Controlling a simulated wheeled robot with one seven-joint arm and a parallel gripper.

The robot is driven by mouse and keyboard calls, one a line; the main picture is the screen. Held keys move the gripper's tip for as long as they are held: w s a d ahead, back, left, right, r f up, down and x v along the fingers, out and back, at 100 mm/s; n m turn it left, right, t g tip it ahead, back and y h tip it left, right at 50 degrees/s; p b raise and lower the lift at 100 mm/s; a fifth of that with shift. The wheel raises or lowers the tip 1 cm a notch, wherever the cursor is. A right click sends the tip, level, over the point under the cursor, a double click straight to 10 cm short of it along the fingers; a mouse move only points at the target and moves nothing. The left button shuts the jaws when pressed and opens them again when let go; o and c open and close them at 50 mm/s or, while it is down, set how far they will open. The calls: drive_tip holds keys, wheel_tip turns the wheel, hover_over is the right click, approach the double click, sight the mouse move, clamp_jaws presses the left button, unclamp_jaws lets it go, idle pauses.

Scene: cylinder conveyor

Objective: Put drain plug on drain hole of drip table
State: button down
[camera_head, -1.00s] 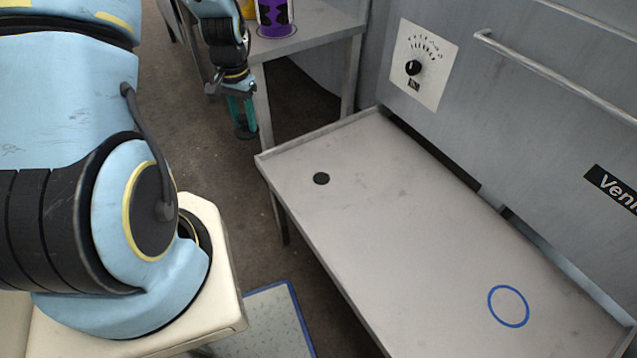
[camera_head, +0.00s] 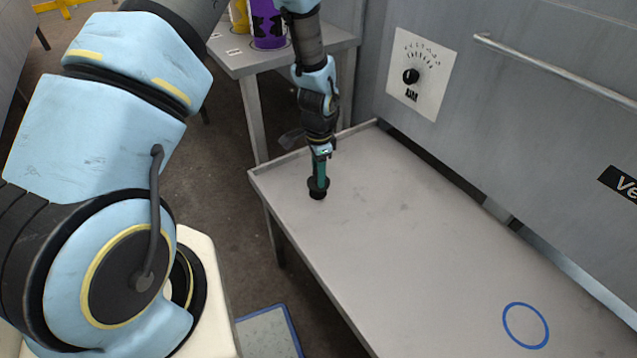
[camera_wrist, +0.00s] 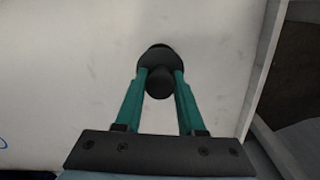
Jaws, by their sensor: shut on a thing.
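My gripper (camera_head: 320,172) has teal fingers, which show in the wrist view (camera_wrist: 161,74) closed on the knob of the dark drain plug (camera_wrist: 158,62). The plug also shows in the head view (camera_head: 318,185) as a dark disc at the fingertips, over the far left part of the grey drip table (camera_head: 410,230). The black drain hole (camera_head: 318,195) is mostly hidden behind the plug. A dark edge of it shows just past the plug in the wrist view (camera_wrist: 160,46). I cannot tell whether the plug touches the table.
A raised rim edges the drip table. A blue ring (camera_head: 525,326) marks its near right part. A side table (camera_head: 240,60) behind holds a purple container (camera_head: 268,25).

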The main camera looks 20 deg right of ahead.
drive_tip(key=shift+f, duration=1.75)
drive_tip(key=shift+f, duration=0.1)
drive_tip(key=c, duration=0.5)
unclamp_jaws()
wheel_tip(320, 180, up, 12)
drive_tip(key=shift+a+r, duration=0.1)
drive_tip(key=shift+r, duration=0.05)
